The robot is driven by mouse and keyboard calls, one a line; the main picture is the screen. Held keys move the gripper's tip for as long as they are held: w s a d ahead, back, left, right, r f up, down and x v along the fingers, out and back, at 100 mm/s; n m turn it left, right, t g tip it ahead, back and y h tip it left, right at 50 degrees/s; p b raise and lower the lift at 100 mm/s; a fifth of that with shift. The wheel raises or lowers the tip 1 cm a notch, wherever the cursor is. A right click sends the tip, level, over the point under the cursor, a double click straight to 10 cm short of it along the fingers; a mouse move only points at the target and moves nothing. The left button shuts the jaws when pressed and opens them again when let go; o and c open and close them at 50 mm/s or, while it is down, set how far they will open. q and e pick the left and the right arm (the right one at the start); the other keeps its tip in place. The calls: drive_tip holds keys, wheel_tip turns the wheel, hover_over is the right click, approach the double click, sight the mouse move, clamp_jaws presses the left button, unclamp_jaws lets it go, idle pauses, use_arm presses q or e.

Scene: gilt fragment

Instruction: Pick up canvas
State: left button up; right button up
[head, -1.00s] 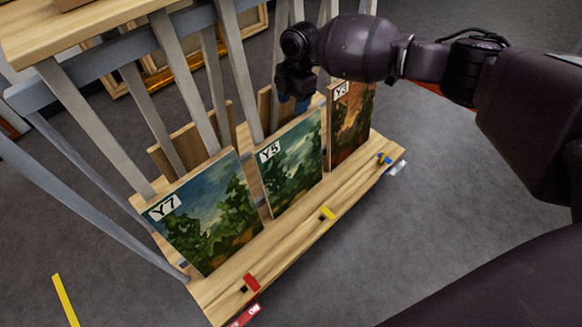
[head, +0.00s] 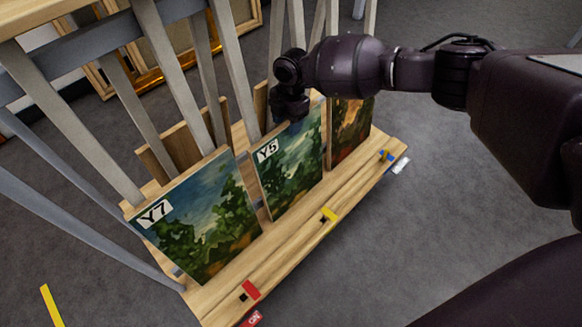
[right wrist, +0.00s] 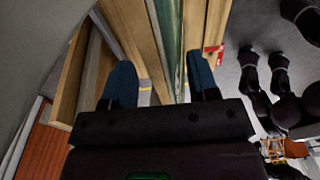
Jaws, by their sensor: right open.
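Three painted canvases lean in a row on a wooden rack shelf in the head view: Y7 (head: 205,225) at the left, Y5 (head: 292,170) in the middle, and the partly covered right canvas (head: 350,130), whose label is hidden by my arm. My right gripper (head: 291,112) is at the top edge of Y5. In the right wrist view, my right gripper (right wrist: 161,82) is open, its blue fingers on either side of a thin upright panel with a green face (right wrist: 170,35), apparently Y5. Contact cannot be told. My left gripper is not in view.
Grey slanted slats (head: 178,75) stand behind the canvases, close to the gripper. The shelf (head: 290,240) carries red, yellow and blue tabs along its front. Gilt frames (head: 150,75) stand at the back. Grey floor is clear at front right.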

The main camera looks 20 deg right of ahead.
drive_tip(key=shift+f, duration=0.4)
drive_tip(key=shift+a+r, duration=0.1)
clamp_jaws()
